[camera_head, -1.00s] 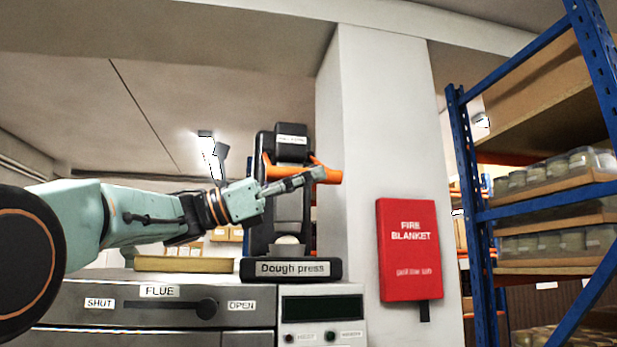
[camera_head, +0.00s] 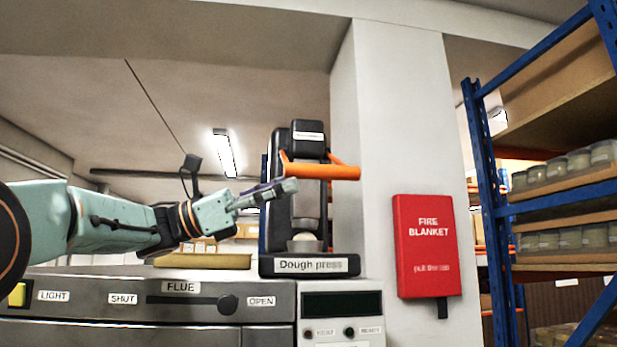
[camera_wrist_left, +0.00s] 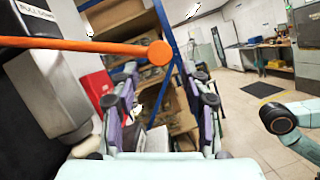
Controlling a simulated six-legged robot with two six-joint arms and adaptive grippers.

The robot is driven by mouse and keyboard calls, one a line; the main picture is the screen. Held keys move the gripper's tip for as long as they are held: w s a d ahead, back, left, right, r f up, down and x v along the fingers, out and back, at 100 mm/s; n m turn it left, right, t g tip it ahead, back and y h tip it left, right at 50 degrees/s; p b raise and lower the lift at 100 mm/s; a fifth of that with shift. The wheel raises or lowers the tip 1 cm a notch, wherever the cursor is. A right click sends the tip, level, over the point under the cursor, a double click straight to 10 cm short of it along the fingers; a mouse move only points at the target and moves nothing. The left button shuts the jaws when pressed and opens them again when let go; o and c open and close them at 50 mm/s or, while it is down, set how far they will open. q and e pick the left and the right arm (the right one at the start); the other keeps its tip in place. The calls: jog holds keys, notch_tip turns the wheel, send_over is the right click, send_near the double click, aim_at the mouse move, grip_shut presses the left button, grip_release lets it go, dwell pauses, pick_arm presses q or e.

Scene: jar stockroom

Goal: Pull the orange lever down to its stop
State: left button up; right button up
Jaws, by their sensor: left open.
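The orange lever (camera_head: 325,172) is a bar on the front of the black dough press (camera_head: 307,140), at about the height of its upper body. It also shows in the left wrist view (camera_wrist_left: 85,46), crossing from the left edge to a round end. My left gripper (camera_head: 285,188) is open and empty, left of and slightly below the lever's bar. In the left wrist view my two fingers (camera_wrist_left: 161,85) stand apart, with the lever's end above the space between them. I see no contact with the lever. My right gripper is not in view.
The press stands on a grey oven-like unit with a flue slider (camera_head: 228,303). A white pillar with a red fire blanket pack (camera_head: 427,245) is close on the right. Blue shelving (camera_head: 485,200) with jars stands further right. Open floor (camera_wrist_left: 240,115) shows in the left wrist view.

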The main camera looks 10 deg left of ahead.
pick_arm(q)
jog(key=shift+v, duration=2.25)
